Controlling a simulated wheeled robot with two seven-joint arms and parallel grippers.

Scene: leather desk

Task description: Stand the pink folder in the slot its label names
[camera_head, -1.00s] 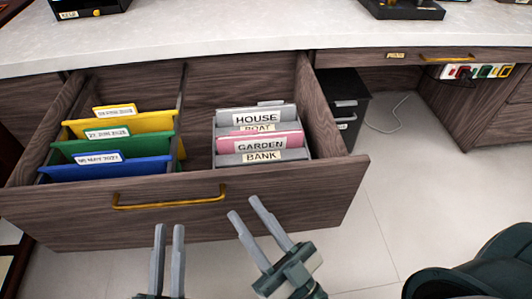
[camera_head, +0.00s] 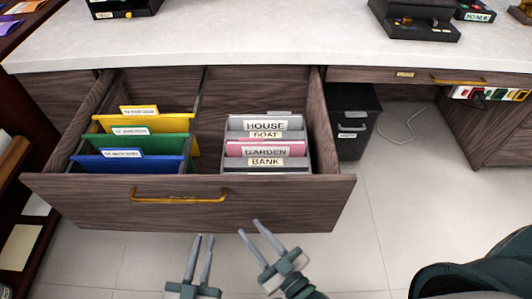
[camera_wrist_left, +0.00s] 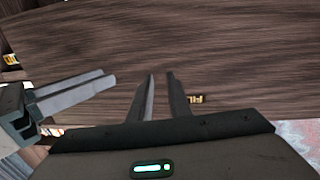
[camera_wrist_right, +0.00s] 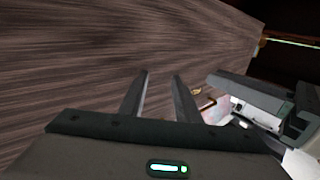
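The pink folder (camera_head: 234,149) stands in a grey rack (camera_head: 306,163) on the right side of the open drawer (camera_head: 110,208). Its pink surface shows around the GARDEN label (camera_head: 266,152), in front of the BOAT label (camera_head: 265,136) and behind the BANK label (camera_head: 267,162). Its lower part is hidden, and I cannot tell whether the GARDEN label is on the folder or the rack. My left gripper (camera_head: 204,237) and right gripper (camera_head: 252,227) are both in front of the drawer, below its handle. Both are open and empty, with fingers apart in the wrist views.
Yellow (camera_head: 155,123), green (camera_head: 175,140) and blue (camera_head: 150,163) folders with date labels stand in the drawer's left side. A gold handle (camera_head: 180,197) sticks out of the drawer front. A black cabinet (camera_head: 350,140) stands right of the drawer. Open floor lies in front.

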